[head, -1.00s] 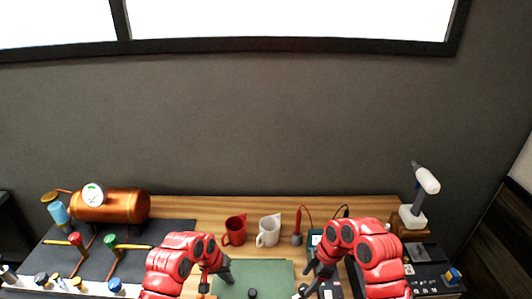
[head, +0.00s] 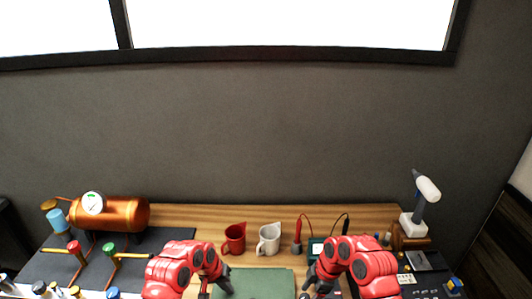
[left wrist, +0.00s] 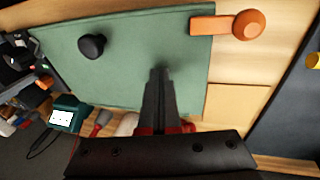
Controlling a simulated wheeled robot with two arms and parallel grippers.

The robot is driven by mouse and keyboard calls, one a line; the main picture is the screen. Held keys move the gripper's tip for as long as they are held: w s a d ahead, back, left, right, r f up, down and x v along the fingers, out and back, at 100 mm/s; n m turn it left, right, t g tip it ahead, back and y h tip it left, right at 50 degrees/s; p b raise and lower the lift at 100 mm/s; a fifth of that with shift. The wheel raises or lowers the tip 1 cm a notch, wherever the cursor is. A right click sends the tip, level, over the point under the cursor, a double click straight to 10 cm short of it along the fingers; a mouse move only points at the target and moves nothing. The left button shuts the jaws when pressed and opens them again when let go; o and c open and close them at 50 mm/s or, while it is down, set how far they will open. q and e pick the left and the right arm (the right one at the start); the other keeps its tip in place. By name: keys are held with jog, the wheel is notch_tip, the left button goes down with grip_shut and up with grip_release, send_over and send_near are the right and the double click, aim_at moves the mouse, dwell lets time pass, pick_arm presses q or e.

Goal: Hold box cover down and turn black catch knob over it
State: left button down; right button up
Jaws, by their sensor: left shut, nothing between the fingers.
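A flat green panel (head: 262,276) lies at the front middle of the bench; I cannot tell whether it is the box cover. It fills much of the left wrist view (left wrist: 130,35). A round black knob (left wrist: 91,45) is on it there, left of my fingers. My left gripper (left wrist: 160,72) is shut and empty over the panel, apart from the knob; it also shows at the panel's left side in the head view (head: 228,290). My right gripper (head: 307,286) is at the panel's right side, its fingertips unclear at the bottom edge.
An orange lever with a round end (left wrist: 235,24) lies at the panel's edge. A red mug (head: 234,240) and a white mug (head: 269,240) stand behind. A copper tank (head: 115,214) is left. A dark-green meter (head: 316,249) and a white-headed tool (head: 426,190) are right.

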jog(key=shift+c, duration=0.3)
grip_shut()
jog(key=shift+s+m, duration=0.1)
jog(key=shift+m, duration=0.5)
jog(key=m+t, duration=0.1)
jog(key=m, duration=0.2)
jog(key=m+t, duration=0.1)
jog(key=m, duration=0.2)
jog(key=shift+s+a+h, duration=0.1)
jog(key=shift+s+h, duration=0.1)
jog(key=shift+h, duration=0.1)
jog(key=shift+o, duration=0.3)
grip_release()
jog(key=shift+r, duration=0.15)
jog(key=shift+r, duration=1.5)
